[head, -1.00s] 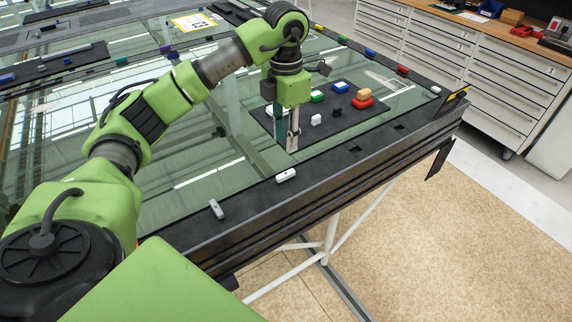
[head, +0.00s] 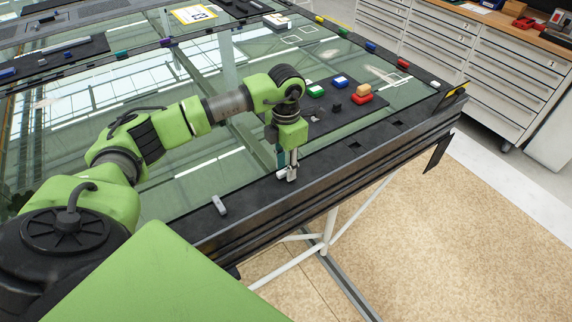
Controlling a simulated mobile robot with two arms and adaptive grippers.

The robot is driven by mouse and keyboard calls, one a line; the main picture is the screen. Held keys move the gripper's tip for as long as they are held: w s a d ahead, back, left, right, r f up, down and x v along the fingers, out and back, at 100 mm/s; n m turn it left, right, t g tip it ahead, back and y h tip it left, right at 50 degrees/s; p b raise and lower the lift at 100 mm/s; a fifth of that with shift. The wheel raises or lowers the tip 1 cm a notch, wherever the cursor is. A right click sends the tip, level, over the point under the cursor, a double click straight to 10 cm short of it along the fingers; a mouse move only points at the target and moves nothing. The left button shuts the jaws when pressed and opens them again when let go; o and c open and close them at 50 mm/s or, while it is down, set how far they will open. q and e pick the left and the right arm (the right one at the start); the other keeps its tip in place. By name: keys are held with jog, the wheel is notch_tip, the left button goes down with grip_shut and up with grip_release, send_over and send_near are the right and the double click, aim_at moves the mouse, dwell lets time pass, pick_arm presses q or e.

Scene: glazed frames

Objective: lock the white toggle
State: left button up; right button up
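The white toggle (head: 281,175) sits on the dark frame rail along the near edge of the glass, mostly hidden by my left gripper. My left gripper (head: 289,174) points down with its fingertips at the toggle. I cannot tell whether the fingers touch it or are closed around it. My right gripper is not in view.
A grey toggle (head: 219,205) stands on the same rail to the left. A dark mat (head: 330,122) on the glass holds green, blue, red and orange-topped blocks behind the gripper. Coloured toggles line the far rail. The open floor (head: 450,240) lies beyond the frame.

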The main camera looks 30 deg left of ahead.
pick_arm(q)
jog(key=c, duration=0.6)
grip_shut()
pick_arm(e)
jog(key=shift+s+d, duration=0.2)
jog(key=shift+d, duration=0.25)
pick_arm(q)
jog(key=shift+n, duration=0.3)
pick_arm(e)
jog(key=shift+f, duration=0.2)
pick_arm(q)
jog(key=n+b, duration=0.1)
jog(key=n, duration=0.1)
jog(key=shift+n+b, duration=0.35)
jog(key=shift+n, duration=0.05)
jog(key=n+b, duration=0.1)
jog(key=n, duration=0.3)
jog(key=shift+n, duration=0.3)
jog(key=n+b, duration=0.1)
jog(key=n, duration=0.4)
jog(key=shift+w+r+n, duration=0.1)
jog(key=shift+n, duration=2.4)
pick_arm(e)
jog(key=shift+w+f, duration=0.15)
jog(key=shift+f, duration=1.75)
